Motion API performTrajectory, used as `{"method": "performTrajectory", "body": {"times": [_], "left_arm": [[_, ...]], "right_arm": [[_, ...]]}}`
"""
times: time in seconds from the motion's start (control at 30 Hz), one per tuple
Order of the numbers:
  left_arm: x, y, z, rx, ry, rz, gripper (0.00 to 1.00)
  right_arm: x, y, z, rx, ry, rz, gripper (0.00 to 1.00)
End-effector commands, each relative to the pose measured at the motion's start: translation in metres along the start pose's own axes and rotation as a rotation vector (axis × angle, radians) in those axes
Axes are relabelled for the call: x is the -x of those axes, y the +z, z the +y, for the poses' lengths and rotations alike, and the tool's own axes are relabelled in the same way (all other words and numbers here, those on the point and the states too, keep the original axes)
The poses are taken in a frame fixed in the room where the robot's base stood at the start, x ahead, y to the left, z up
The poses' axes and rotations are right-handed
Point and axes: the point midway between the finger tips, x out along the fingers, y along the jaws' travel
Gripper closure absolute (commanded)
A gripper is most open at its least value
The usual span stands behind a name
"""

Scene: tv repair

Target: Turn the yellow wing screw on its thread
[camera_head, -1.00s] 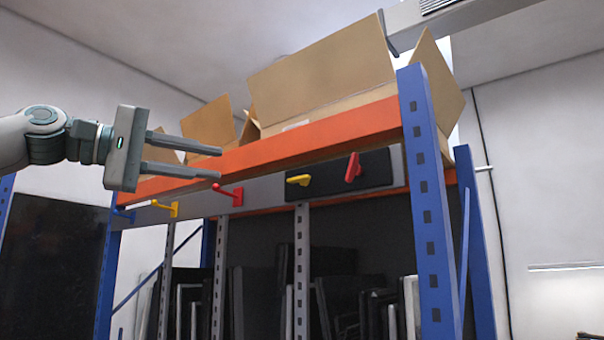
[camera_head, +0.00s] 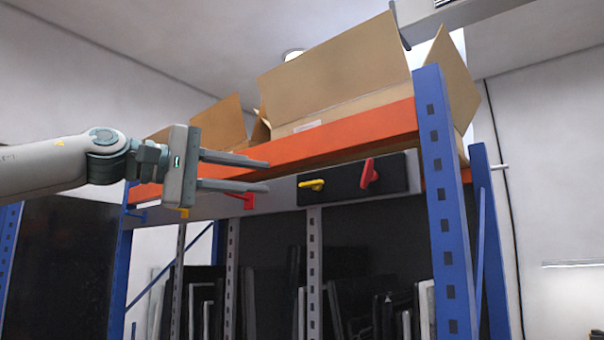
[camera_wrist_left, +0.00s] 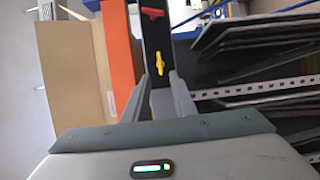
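The yellow wing screw (camera_head: 311,184) sits on a black panel (camera_head: 338,183) on the shelf's grey rail, left of a red wing screw (camera_head: 369,174). It also shows in the left wrist view (camera_wrist_left: 160,64), ahead of and between the fingers, with the red one (camera_wrist_left: 153,13) beyond it. My left gripper (camera_head: 268,175) is open and empty, its two fingers pointing right toward the panel. The fingertips are a short way left of the yellow screw and apart from it. The left fingers also show in the left wrist view (camera_wrist_left: 160,88). My right gripper is not in view.
An orange shelf beam (camera_head: 345,139) with open cardboard boxes (camera_head: 335,75) runs above the panel. A blue upright (camera_head: 445,200) stands to its right. Red (camera_head: 247,199) and yellow (camera_head: 183,212) hooks stick out from the rail near my left gripper. Dark flat panels (camera_head: 365,300) stand below.

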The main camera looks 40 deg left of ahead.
Motion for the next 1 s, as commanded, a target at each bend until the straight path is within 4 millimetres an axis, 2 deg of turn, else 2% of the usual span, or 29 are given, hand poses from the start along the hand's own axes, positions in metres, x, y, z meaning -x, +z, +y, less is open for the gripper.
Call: {"method": "performTrajectory", "body": {"times": [0.03,0.3,0.5,0.7,1.0], "left_arm": [[-0.011,0.000,0.004,0.001,-0.005,-0.001,0.76],[-0.059,0.000,0.004,0.002,-0.004,0.000,0.76],[-0.087,0.000,0.002,0.001,-0.003,0.000,0.76],[-0.101,0.000,0.001,0.000,-0.001,0.000,0.76],[-0.103,0.000,0.000,0.000,0.001,0.001,0.76]], "right_arm": [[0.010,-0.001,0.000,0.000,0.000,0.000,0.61],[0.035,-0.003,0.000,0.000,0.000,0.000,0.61],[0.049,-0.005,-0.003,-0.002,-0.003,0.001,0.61],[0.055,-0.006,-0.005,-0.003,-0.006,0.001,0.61],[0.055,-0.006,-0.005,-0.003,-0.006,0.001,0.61]]}}
